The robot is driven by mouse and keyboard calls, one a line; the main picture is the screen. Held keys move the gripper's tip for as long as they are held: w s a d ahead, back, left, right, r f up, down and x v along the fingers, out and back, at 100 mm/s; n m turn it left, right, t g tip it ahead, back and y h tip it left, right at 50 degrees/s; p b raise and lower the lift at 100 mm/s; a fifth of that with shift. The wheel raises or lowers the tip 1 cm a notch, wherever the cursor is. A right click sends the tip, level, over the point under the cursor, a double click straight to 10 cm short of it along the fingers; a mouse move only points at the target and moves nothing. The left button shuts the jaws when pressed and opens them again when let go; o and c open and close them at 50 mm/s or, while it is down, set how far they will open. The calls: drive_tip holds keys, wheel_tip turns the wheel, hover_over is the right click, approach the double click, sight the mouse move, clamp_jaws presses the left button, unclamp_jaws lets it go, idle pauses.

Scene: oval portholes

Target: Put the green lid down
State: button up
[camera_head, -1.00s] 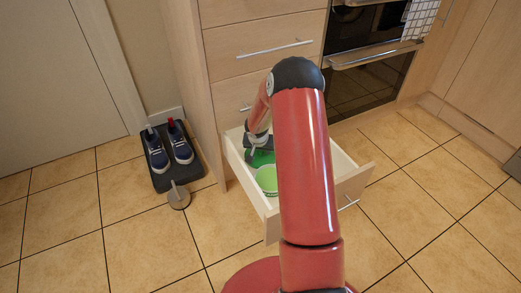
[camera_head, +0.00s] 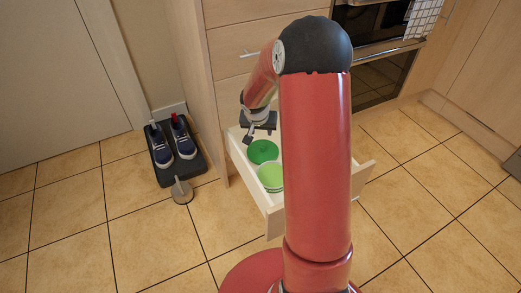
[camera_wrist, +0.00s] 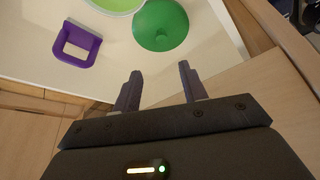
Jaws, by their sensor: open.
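The green lid (camera_head: 263,152) lies in the open drawer (camera_head: 275,222), behind a light green container (camera_head: 270,178). In the wrist view the dark green lid (camera_wrist: 160,26) rests on the white drawer floor beside the rim of the container (camera_wrist: 114,4). My gripper (camera_wrist: 159,72) is open and empty, with clear space between its fingers and the lid. In the head view my gripper (camera_head: 249,138) is above the back left of the drawer, apart from the lid. My arm hides the drawer's right part.
A purple square-holed object (camera_wrist: 77,44) lies in the drawer, left of the lid in the wrist view. Shoes on a dark tray (camera_head: 163,178) stand on the floor to the left. Cabinet fronts (camera_head: 235,50) rise behind the drawer.

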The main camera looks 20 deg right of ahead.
drive_tip(key=s+a+r+n, duration=0.1)
drive_tip(key=s+a+r, duration=0.2)
drive_tip(key=s+r, duration=0.5)
drive_tip(key=s+a+r+n, duration=0.2)
drive_tip(key=s+a+r, duration=0.3)
drive_tip(key=r, duration=0.5)
drive_tip(key=s+a+r+n+t+y, duration=0.1)
drive_tip(key=s+a+r, duration=0.1)
drive_tip(key=s, duration=0.6)
drive_tip(key=s+a+r+n+y, duration=0.1)
drive_tip(key=s+a, duration=0.3)
drive_tip(key=s, duration=0.5)
drive_tip(key=shift+r+n+t+y, duration=0.4)
drive_tip(key=shift+r+n, duration=0.05)
drive_tip(key=shift+n, duration=0.25)
drive_tip(key=shift+w, duration=0.1)
